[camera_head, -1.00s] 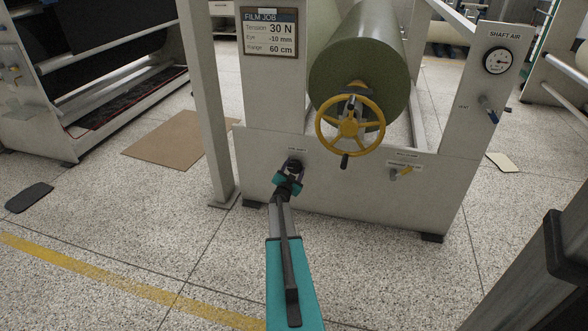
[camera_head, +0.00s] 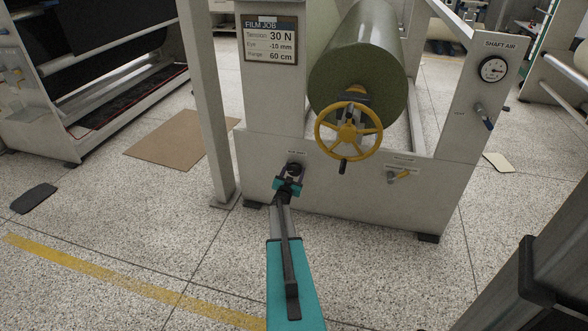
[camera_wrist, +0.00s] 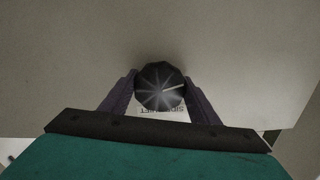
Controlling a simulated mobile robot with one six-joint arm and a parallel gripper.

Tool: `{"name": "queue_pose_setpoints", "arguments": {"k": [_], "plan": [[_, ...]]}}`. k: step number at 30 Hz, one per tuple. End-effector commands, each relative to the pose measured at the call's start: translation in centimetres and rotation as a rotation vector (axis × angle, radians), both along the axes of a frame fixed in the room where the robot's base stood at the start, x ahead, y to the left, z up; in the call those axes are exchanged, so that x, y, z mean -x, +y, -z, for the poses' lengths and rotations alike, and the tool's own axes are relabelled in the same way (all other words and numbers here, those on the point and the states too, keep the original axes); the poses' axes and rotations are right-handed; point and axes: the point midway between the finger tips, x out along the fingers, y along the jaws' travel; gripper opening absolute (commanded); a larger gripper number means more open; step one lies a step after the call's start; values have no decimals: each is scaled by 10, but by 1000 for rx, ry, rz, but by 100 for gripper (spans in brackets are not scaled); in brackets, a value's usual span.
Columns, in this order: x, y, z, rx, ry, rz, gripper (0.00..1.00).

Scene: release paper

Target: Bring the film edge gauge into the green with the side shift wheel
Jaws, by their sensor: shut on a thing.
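The side shift wheel is a small dark ribbed knob (camera_wrist: 160,87) on the front panel of the white film stand. In the head view the knob (camera_head: 294,167) sits under a small label, left of the yellow handwheel. My gripper (camera_head: 292,172) reaches it from below, square to the panel. In the wrist view my gripper (camera_wrist: 160,98) has one finger on each side of the knob and is shut on it. Part of a label shows upside down just below the knob. I cannot make out a film edge gauge in either view.
A green film roll (camera_head: 358,62) with a yellow handwheel (camera_head: 348,131) sits above right of the knob. A job board (camera_head: 270,41) reads 30 N, -10 mm, 60 cm. A shaft air dial (camera_head: 493,69) is at right. A white post (camera_head: 207,100) stands left; the floor before the stand is clear.

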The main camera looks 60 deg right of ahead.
Motion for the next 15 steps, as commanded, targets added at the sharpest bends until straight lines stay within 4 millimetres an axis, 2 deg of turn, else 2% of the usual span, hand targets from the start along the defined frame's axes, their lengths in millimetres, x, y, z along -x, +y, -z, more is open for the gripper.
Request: {"name": "queue_pose_setpoints", "arguments": {"k": [9,10,13,15], "plan": [[1,0,1,2,6,1,33],[1,0,1,2,6,1,59],[1,0,1,2,5,0,74],[0,0,1,2,5,0,74]]}}
